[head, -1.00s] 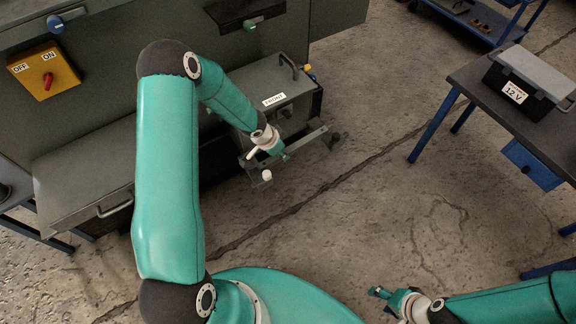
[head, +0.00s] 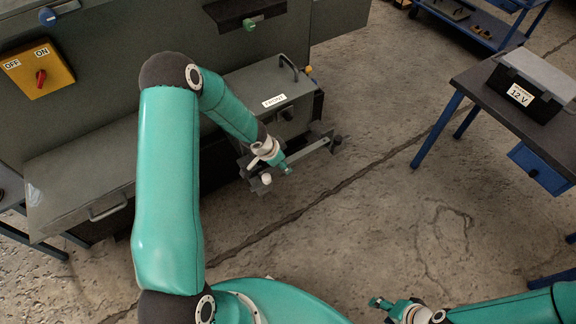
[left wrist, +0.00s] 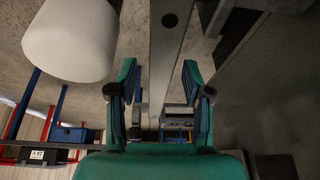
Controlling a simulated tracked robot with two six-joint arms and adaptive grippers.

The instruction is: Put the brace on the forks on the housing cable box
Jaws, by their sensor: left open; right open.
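The housing cable box (head: 262,90), grey with a handle and a "FRONT" label, stands low against the grey cabinet. A flat grey bar (head: 316,147), apparently the brace, runs along its front side; I cannot tell whether it is seated on the forks, which I cannot make out clearly. A white knob (head: 266,180) shows near its left end. My left gripper (head: 287,169) is open at the bar. In the left wrist view the bar (left wrist: 168,55), with a dark hole, appears between the open fingers (left wrist: 160,95), without visible grip. My right gripper (head: 376,303) is open and empty, low over the floor.
A table (head: 478,83) with a dark "12 V" case (head: 530,90) stands at the right. A blue cart (head: 480,30) is behind it. A yellow switch box (head: 50,68) is on the cabinet at left. The concrete floor (head: 380,180) between is clear.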

